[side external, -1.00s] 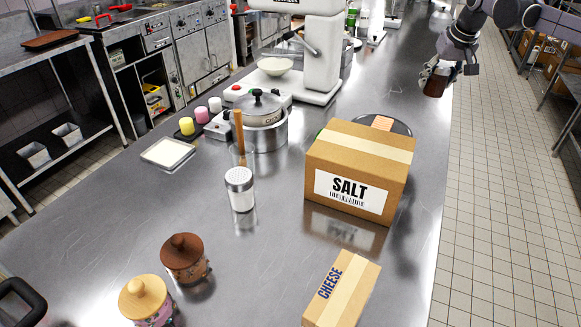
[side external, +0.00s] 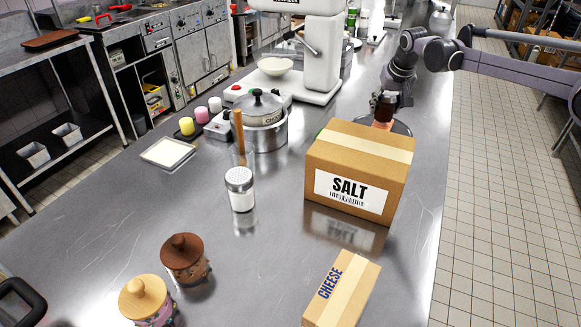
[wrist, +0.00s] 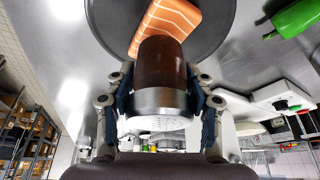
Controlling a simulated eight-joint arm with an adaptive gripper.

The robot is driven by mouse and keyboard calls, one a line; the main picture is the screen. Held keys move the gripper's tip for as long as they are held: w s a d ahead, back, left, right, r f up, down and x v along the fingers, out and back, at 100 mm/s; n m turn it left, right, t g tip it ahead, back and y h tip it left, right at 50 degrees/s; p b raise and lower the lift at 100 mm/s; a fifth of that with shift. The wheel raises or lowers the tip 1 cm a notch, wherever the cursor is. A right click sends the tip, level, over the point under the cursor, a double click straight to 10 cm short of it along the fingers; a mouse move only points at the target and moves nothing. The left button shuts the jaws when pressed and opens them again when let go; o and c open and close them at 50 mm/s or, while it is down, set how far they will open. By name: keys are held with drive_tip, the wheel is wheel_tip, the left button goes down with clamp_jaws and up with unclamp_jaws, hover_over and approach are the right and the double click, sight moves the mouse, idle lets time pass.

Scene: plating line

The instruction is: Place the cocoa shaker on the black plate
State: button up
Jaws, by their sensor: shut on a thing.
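The cocoa shaker (side external: 382,109) is a dark brown jar with a perforated metal lid. My gripper (side external: 388,100) is shut on it, with a finger on each side in the wrist view (wrist: 160,85). The black plate (wrist: 215,22) is round and carries a salmon piece (wrist: 165,18). In the side external view, the plate (side external: 403,128) is mostly hidden behind the salt box, and the shaker appears just above the salmon. In the wrist view the shaker overlaps the plate's edge and the salmon. I cannot tell whether the shaker touches anything below.
The salt box (side external: 358,170) stands close in front of the plate. A pot (side external: 262,122), a white-topped shaker (side external: 240,189) and a stand mixer (side external: 318,55) are to the left. The cheese box (side external: 342,290) is at the front.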

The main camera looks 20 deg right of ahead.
drive_tip(key=shift+f, duration=0.65)
drive_tip(key=shift+f, duration=0.15)
drive_tip(key=o, duration=1.3)
